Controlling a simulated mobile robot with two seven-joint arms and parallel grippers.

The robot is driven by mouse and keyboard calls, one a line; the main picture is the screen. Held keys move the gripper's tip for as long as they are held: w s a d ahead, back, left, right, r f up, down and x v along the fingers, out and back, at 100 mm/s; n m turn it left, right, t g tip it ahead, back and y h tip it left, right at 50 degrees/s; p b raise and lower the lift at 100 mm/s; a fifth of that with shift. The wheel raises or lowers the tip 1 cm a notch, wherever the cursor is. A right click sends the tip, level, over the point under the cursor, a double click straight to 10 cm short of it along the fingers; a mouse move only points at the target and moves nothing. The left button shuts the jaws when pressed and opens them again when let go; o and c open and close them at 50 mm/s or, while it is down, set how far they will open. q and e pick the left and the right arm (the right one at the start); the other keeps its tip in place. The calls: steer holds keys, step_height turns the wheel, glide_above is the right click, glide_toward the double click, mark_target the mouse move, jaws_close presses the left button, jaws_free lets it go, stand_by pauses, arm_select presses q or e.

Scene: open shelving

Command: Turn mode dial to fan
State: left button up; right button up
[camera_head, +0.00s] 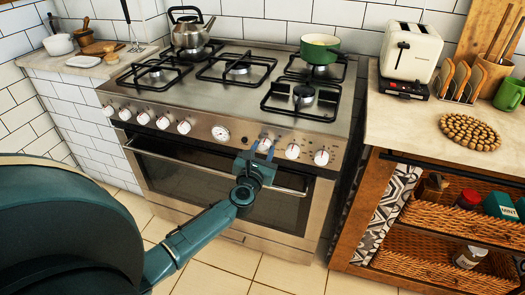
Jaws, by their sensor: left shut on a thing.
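A steel stove (230,85) stands against the tiled wall, with white dials along its front panel. My left gripper (262,150) is at the right part of that panel, in front of the oven. Its fingers are shut on a white dial (265,144), one on each side of it. The dial is partly hidden by the fingers, and its marks are too small to read. Two more dials, one nearer (292,151) and one at the right end (321,157), are free. My right gripper is out of view.
An oven handle (215,170) runs below the panel, close under my left gripper. A kettle (190,30) and a green pot (320,48) stand on the burners. A counter (400,120) with a toaster (410,50) is at the right. The tiled floor in front is clear.

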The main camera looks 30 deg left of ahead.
arm_select(q)
steer(key=shift+m, duration=0.4)
steer(key=shift+m+p, duration=0.3)
steer(key=shift+m, duration=1.1)
steer(key=m, duration=0.2)
steer(key=shift+m+p, duration=0.35)
steer(key=shift+m, duration=0.05)
steer(key=m, duration=0.4)
steer(key=shift+f+t, duration=0.1)
steer(key=shift+t, duration=0.2)
steer(key=m+p, duration=0.1)
steer(key=m, duration=0.2)
steer(key=shift+m, duration=0.4)
steer(key=m, duration=0.3)
steer(key=m+h+p, duration=0.1)
steer(key=m, duration=0.1)
steer(key=shift+f+m+t, duration=0.1)
steer(key=shift+m+t, duration=0.2)
steer(key=shift+m, duration=0.1)
steer(key=shift+m+p, duration=0.75)
steer(key=shift+m, duration=1.65)
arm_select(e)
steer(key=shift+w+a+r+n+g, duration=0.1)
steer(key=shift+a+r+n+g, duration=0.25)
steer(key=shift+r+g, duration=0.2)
arm_select(q)
steer(key=shift+f, duration=0.1)
